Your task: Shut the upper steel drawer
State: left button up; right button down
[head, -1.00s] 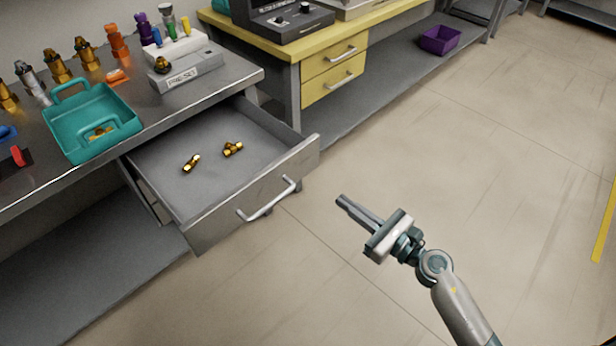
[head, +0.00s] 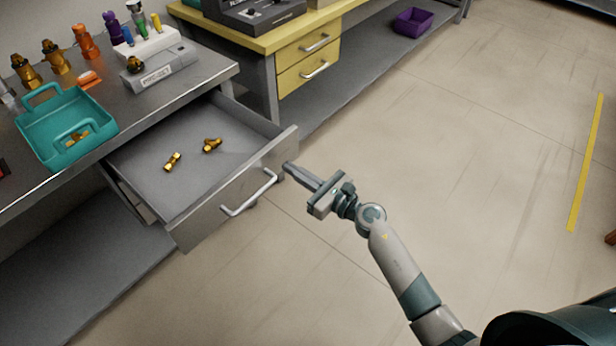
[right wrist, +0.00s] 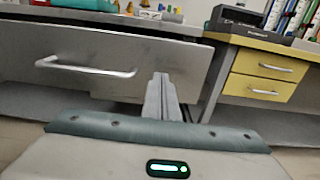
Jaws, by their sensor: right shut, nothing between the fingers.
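The upper steel drawer (head: 232,205) stands pulled out from under the steel bench, with a bar handle (head: 250,194) on its front. Two brass fittings (head: 172,161) (head: 211,145) lie inside it. The drawer front also shows in the right wrist view (right wrist: 110,85), with its handle to the left of my fingers. My right gripper (head: 288,166) is shut and empty, its fingertips close to the right end of the drawer front. I cannot tell whether they touch it. In the right wrist view the shut fingers (right wrist: 161,80) point toward the drawer front's right part. My left gripper is not in view.
The steel bench (head: 150,105) holds a teal basket (head: 100,128), several fittings and a grey labelled block (head: 165,75). A yellow-topped bench with two yellow drawers (head: 310,62) stands to the right. Open floor lies right of the drawer.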

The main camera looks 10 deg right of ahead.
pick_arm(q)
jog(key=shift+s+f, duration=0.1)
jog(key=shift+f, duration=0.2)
pick_arm(e)
jog(key=shift+x, duration=1.15)
